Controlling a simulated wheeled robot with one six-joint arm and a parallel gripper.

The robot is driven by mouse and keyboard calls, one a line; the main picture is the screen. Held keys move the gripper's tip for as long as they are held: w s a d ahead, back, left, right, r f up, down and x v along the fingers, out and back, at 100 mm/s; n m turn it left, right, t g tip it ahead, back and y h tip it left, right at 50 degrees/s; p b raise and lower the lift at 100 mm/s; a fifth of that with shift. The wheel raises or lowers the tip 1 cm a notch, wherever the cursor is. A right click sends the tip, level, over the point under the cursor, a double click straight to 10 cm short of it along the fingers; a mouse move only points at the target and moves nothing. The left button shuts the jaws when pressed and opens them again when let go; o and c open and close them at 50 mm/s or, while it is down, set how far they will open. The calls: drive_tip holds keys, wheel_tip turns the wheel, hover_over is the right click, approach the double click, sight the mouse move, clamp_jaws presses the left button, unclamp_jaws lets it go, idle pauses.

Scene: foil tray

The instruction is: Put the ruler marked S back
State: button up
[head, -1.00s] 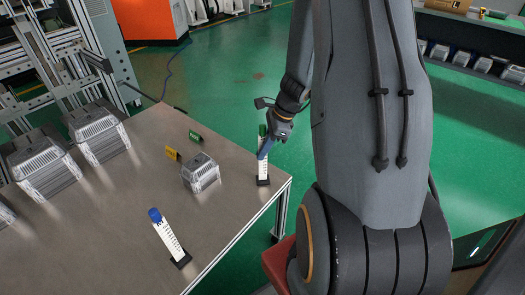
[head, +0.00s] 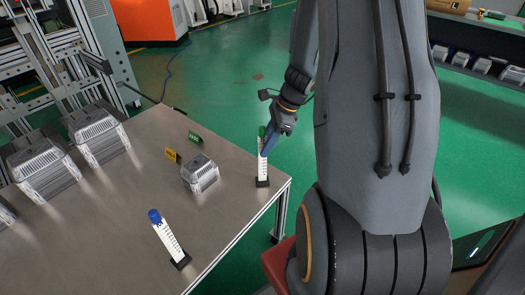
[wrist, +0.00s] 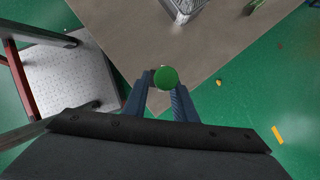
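A white marked stick with a green cap (head: 262,166) stands upright in a small black base near the table's right corner. Its round green cap (wrist: 166,77) shows in the wrist view just ahead of and between my blue fingertips. My gripper (head: 270,147) is beside its upper part, with the two fingers apart; I cannot tell whether either touches it. A second white marked stick with a blue cap (head: 168,238) stands tilted in a black base at the table's front edge. I cannot read an S on either stick.
A small silver finned box (head: 200,176) sits mid-table (head: 115,235). Yellow (head: 172,154) and green (head: 195,137) tags stand behind it. Larger grey finned boxes (head: 42,166) stand at left. The table's right edge drops to green floor.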

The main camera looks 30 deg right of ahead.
drive_tip(key=v, duration=0.9)
